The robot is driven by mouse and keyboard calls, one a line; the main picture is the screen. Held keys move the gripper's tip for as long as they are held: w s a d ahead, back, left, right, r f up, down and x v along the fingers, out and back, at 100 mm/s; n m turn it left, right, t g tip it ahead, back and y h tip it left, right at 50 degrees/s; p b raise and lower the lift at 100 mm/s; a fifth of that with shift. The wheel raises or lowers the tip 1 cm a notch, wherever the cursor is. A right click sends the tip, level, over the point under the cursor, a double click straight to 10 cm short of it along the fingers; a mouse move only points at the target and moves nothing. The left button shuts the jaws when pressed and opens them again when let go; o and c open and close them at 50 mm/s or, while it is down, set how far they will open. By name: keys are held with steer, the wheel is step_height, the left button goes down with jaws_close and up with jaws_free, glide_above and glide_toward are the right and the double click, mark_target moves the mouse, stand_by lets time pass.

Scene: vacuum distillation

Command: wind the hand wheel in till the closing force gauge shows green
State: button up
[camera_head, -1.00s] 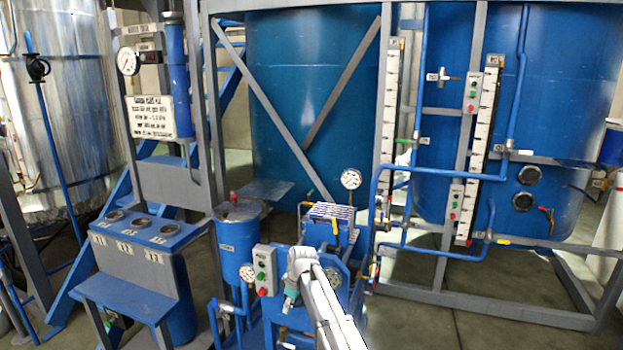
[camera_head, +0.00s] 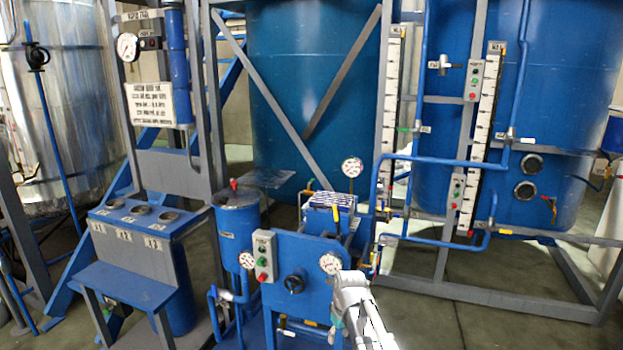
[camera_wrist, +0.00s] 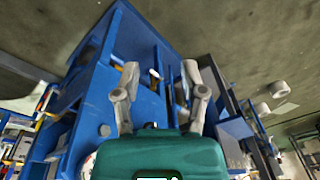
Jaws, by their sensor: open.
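The dark hand wheel (camera_head: 294,283) is on the front plate of a blue machine (camera_head: 300,252), with its face open to view. A round white gauge (camera_head: 330,264) sits to the right of and above the wheel; its needle and colour zones are too small to read. My gripper (camera_head: 338,325) is to the right of and below the wheel in the head view, apart from it. In the wrist view my gripper (camera_wrist: 159,72) has its two fingers spread with nothing held between them. Blue framework is beyond the fingers; I cannot make out the wheel there.
A control box (camera_head: 264,256) with green and red buttons is left of the wheel. Another gauge (camera_head: 246,260) is on piping farther left, and a gauge (camera_head: 351,167) stands above the plate pack (camera_head: 328,207). A blue bench (camera_head: 125,290) stands left. Floor is open at right.

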steer(key=s+d+f+m+h+b, duration=0.1)
steer(key=s+d+f+m+b, duration=0.15)
steer(key=s+d, duration=0.35)
steer(key=s+d+f+m+b, duration=0.1)
steer(key=s+d+f+m, duration=0.2)
steer(key=s, duration=0.4)
step_height(320, 180, up, 18)
steer(key=m+p, duration=0.1)
steer(key=p, duration=1.5)
steer(key=shift+d+f+g+p, duration=0.15)
steer(key=shift+f+g+p, duration=0.1)
steer(key=shift+g+p, duration=0.05)
